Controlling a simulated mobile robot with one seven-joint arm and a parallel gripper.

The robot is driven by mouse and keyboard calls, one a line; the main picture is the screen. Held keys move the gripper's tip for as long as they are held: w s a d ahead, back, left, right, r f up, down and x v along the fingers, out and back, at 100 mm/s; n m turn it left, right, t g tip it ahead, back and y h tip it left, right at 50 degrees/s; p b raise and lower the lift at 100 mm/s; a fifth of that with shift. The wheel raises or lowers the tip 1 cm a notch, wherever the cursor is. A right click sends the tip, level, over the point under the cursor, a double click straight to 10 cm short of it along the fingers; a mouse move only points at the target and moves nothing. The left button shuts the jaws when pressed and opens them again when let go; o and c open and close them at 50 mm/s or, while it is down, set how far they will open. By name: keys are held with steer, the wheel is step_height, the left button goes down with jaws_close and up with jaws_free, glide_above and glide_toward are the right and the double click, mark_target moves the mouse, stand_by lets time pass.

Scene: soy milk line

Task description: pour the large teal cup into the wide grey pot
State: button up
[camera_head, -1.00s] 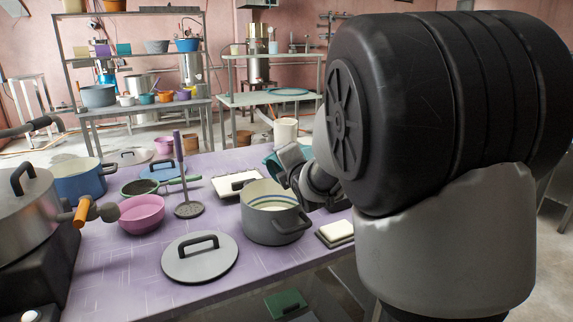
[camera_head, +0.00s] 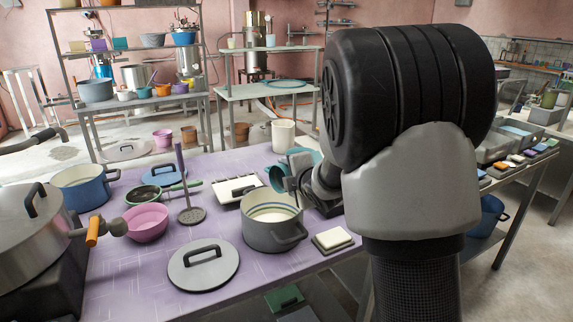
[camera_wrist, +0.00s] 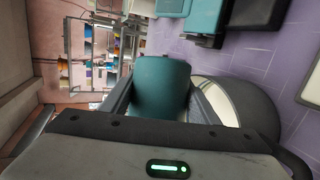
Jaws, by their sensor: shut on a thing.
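The wide grey pot (camera_head: 272,234) stands on the purple table with a pale content inside and blue lines round its inner wall. The large teal cup (camera_head: 276,178) is at the pot's far rim and looks tilted; whether anything flows from it cannot be told. My gripper (camera_head: 290,184) is shut on the cup, partly hidden by my arm. In the wrist view the cup (camera_wrist: 162,82) sits between both fingers, with the pot (camera_wrist: 245,105) just to its right. The inside of the cup is hidden.
A grey lid (camera_head: 203,268) lies in front of the pot. A white block on a dark tray (camera_head: 332,240) is to its right. A pink bowl (camera_head: 146,224), a masher (camera_head: 191,214) and a blue pot (camera_head: 84,190) stand left. A white container (camera_head: 283,136) stands behind.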

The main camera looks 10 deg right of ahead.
steer(key=p, duration=0.3)
steer(key=shift+w+d+r+m, duration=0.15)
steer(key=shift+r+m, duration=0.05)
steer(key=shift+m, duration=0.1)
steer(key=shift+f+g+y+p, duration=0.25)
steer(key=shift+g+y+p, duration=0.05)
steer(key=shift+p, duration=0.15)
steer(key=shift+d+r+m+p, duration=0.1)
steer(key=shift+r+m+p, duration=0.2)
steer(key=shift+p, duration=0.55)
steer(key=m+y+p, duration=0.1)
steer(key=p, duration=0.3)
steer(key=shift+g, duration=0.4)
steer(key=p, duration=0.4)
steer(key=m+g+y+p, duration=0.1)
steer(key=p, duration=0.3)
steer(key=shift+w+d+r+m, duration=0.15)
steer(key=shift+d+r+m, duration=0.05)
steer(key=shift+r+m, duration=0.1)
steer(key=shift+f+y+p, duration=0.25)
steer(key=shift+y+p, duration=0.25)
steer(key=shift+p, duration=0.3)
steer(key=shift+m, duration=0.3)
